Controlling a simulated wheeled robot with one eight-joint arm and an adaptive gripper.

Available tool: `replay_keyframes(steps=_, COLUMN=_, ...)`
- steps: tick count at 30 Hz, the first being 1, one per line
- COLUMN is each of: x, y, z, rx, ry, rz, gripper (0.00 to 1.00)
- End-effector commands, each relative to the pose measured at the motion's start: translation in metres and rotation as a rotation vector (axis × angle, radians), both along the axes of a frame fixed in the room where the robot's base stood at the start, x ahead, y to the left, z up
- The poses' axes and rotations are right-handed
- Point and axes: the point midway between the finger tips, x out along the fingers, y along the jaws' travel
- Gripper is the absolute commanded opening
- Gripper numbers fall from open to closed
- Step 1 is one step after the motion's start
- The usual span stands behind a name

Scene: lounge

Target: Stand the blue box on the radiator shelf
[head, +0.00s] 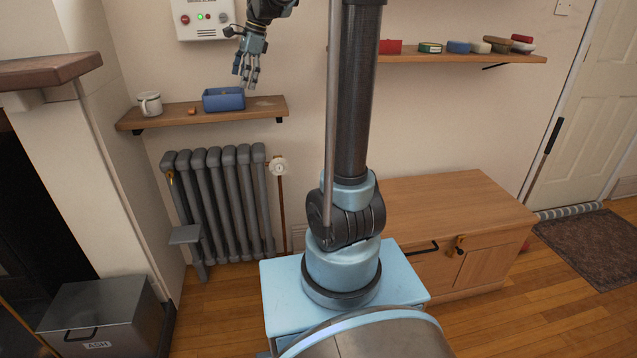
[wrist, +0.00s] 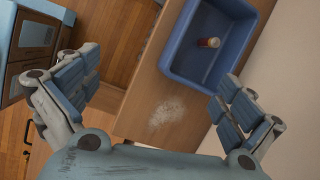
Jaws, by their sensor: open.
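The blue box (head: 223,103), an open-topped bin, sits upright on the wooden radiator shelf (head: 268,105), above the grey radiator (head: 222,200). The blue box also shows in the wrist view (wrist: 182,55), with a small red and cream cylinder (wrist: 209,42) inside. My gripper (head: 245,78) is open and empty, above and slightly right of the box in the head view. In the wrist view my gripper's fingers (wrist: 155,95) are spread wide; the right finger overlaps the box's near corner in the picture. I cannot tell whether it touches.
A white mug (head: 150,104) and a small orange-brown item (head: 192,111) stand left of the box. A pale patch (wrist: 165,112) marks the shelf to its right. A control box (head: 205,18) hangs above. A second shelf (head: 500,58) holds several small items.

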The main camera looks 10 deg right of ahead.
Motion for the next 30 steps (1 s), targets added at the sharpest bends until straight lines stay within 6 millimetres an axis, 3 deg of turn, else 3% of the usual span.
replay_keyframes(steps=3, x=-0.038, y=-0.025, z=-0.008, rx=-0.037, ry=-0.059, rz=0.114, gripper=1.00)
replay_keyframes(steps=14, x=-0.147, y=-0.088, z=-0.051, rx=-0.166, ry=-0.213, rz=0.490, gripper=1.00)
replay_keyframes(steps=23, x=-0.234, y=-0.132, z=-0.108, rx=-0.283, ry=-0.300, rz=0.814, gripper=1.00)
replay_keyframes(steps=30, x=-0.296, y=-0.160, z=-0.166, rx=-0.374, ry=-0.342, rz=1.081, gripper=1.00)
